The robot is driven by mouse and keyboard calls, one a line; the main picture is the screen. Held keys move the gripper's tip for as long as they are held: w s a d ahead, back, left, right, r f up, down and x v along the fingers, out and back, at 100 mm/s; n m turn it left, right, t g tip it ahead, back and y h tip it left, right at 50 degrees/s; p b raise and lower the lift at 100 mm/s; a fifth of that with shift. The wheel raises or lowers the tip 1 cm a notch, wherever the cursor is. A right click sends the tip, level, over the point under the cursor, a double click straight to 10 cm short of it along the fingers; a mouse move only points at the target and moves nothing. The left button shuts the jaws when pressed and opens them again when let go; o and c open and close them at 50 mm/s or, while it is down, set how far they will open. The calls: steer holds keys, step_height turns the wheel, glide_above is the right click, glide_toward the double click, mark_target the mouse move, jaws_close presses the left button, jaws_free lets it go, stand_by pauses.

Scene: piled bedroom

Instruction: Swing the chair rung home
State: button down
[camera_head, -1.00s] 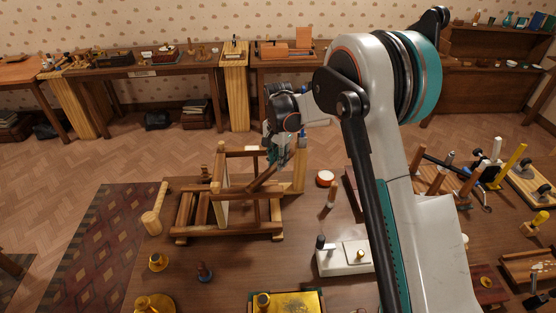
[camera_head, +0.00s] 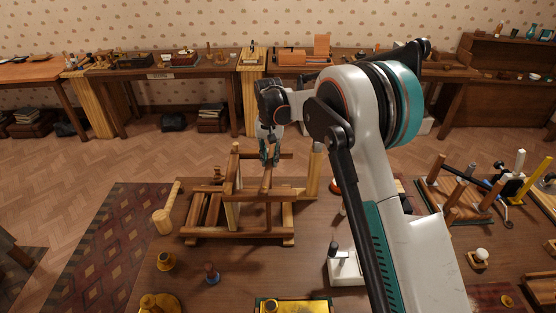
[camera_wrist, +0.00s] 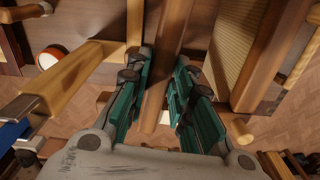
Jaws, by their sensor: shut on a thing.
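The wooden chair frame (camera_head: 238,235) lies on the table left of centre, with dark rails and pale posts. My gripper (camera_head: 269,158) reaches down over its right half from the far side. The gripper is shut on a brown chair rung (camera_head: 267,182). In the wrist view the rung (camera_wrist: 168,50) runs lengthwise between the teal fingers (camera_wrist: 160,75). In the head view its near end is at the frame's middle rail (camera_head: 283,192); I cannot tell whether that end is seated.
A pale post (camera_head: 315,168) stands close right of my gripper. A white block (camera_head: 345,268) stands right. Bare table lies between.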

steer(key=shift+a+n, duration=0.7)
steer(key=shift+a, duration=0.15)
steer(key=c, duration=1.4)
jaws_free()
steer(key=shift+a, duration=0.1)
step_height(320, 180, up, 12)
